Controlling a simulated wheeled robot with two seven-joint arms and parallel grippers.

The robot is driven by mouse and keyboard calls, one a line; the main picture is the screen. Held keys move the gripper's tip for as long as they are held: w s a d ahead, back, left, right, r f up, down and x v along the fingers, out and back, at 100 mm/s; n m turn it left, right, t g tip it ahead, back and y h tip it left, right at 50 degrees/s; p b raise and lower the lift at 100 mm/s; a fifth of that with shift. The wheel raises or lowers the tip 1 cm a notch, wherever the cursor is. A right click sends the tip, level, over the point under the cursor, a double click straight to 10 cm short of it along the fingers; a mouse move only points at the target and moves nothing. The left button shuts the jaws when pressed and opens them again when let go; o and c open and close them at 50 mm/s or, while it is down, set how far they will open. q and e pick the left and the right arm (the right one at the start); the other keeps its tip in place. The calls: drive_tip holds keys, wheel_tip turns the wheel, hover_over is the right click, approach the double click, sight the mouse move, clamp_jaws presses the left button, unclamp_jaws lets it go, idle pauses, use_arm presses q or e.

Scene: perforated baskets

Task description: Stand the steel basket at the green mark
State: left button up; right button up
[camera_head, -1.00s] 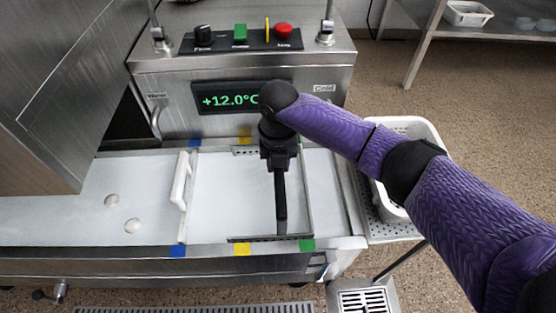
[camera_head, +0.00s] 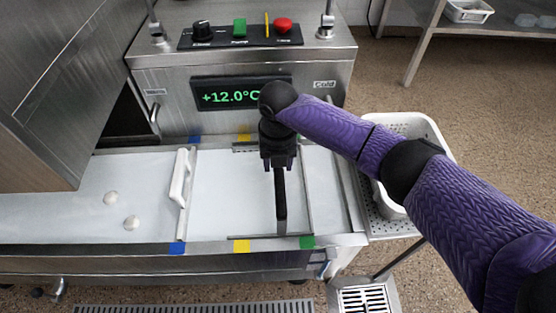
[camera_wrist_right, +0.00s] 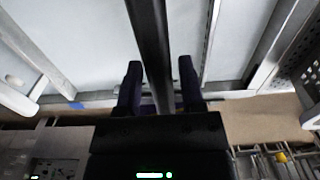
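The steel basket (camera_head: 270,236) sits low in the white-surfaced bath, with mainly its thin perforated front and rear rims showing. Its rims span from near the yellow mark (camera_head: 242,246) to the green mark (camera_head: 307,242). A dark bar (camera_head: 281,205), seemingly its handle, runs front to back below my right gripper (camera_head: 278,163). The basket's sunken part is hidden. My left gripper is out of view.
A white-handled divider (camera_head: 180,178) stands at the blue mark (camera_head: 177,248). Two pale round things (camera_head: 131,222) lie left of it. A white perforated basket (camera_head: 425,130) stands on a side shelf at right, partly behind my arm. A control box (camera_head: 240,75) rises behind the bath.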

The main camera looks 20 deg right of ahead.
drive_tip(key=shift+o, duration=1.1)
drive_tip(key=shift+r, duration=0.1)
wheel_tip(320, 180, up, 10)
drive_tip(key=p, duration=0.5)
drive_tip(key=shift+p, duration=0.4)
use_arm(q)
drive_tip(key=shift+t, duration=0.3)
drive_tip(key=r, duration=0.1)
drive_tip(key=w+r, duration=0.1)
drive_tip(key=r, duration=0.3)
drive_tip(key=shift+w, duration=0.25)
